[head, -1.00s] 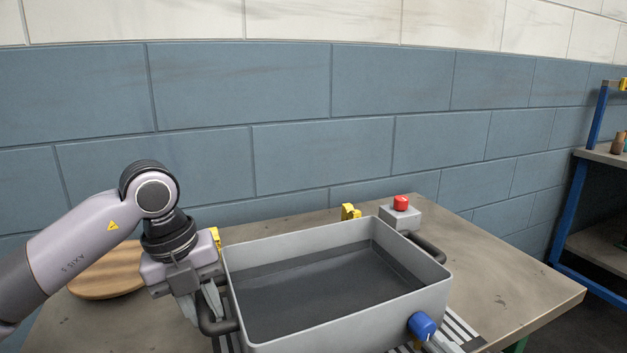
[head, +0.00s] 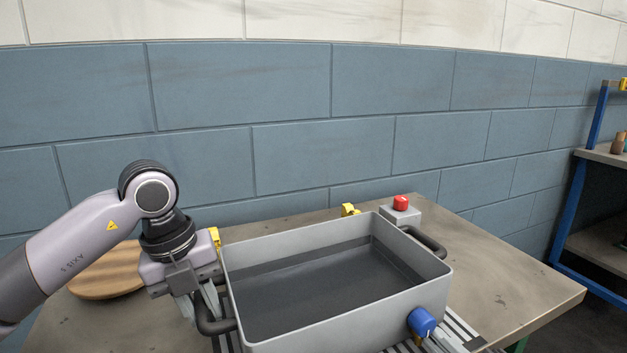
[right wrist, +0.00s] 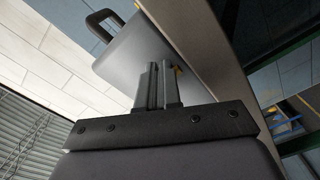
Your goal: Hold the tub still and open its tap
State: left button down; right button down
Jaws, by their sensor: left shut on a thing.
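The grey tub (head: 340,325) stands on the table with dark liquid or a dark floor inside. Its blue tap knob (head: 421,321) sits on the front wall near the right corner. My left gripper (head: 208,312) is shut on the tub's black left handle (head: 229,325). My right gripper's fingertips (head: 437,342) show just below and right of the knob. In the right wrist view, its two fingers (right wrist: 158,85) lie close together, pointing at the tub wall (right wrist: 135,55). No knob shows there; the fingers may hide it.
A grey box with a red button (head: 401,203) stands behind the tub's right corner. A round wooden board (head: 105,275) lies at left. Table (head: 510,270) is clear at right. A blue-framed shelf (head: 570,200) stands beyond.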

jog(key=shift+r, duration=0.55)
jog(key=shift+d+r, duration=0.1)
jog(key=shift+r, duration=0.2)
jog(key=shift+w+r, duration=0.1)
jog(key=shift+r, duration=0.05)
jog(key=shift+d, duration=0.25)
jog(key=shift+w+d, duration=0.2)
jog(key=shift+d, duration=0.05)
jog(key=v, duration=0.6)
dwell(0.3)
